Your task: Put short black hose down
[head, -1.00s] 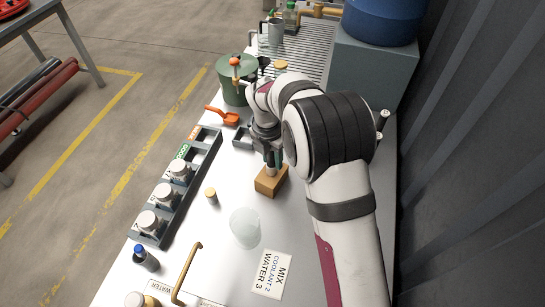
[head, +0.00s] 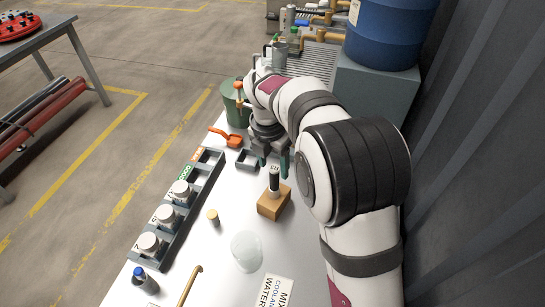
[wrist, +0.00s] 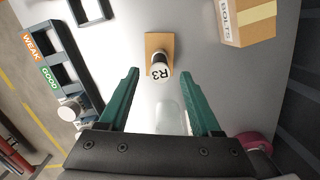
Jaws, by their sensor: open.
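A short black cylinder (head: 274,181) with a pale top stands upright in a wooden block (head: 272,204) on the white table. It is the only short black piece near my gripper; I cannot tell whether it is a hose. In the wrist view its white end (wrist: 160,71) reads R3, and the wooden block (wrist: 153,43) is under it. My gripper (head: 275,160) is open and empty, above and a little behind the block. In the wrist view its green fingers (wrist: 161,75) are spread to either side of the cylinder's end, apart from it.
A grey compartment tray (head: 190,205) with several white-capped jars runs along the left. An orange scoop (head: 226,137), a green bucket (head: 232,108) and a small grey tray (head: 246,159) are behind it. A clear round object (head: 247,250) lies in front. A BOLTS box (wrist: 247,22) shows in the wrist view.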

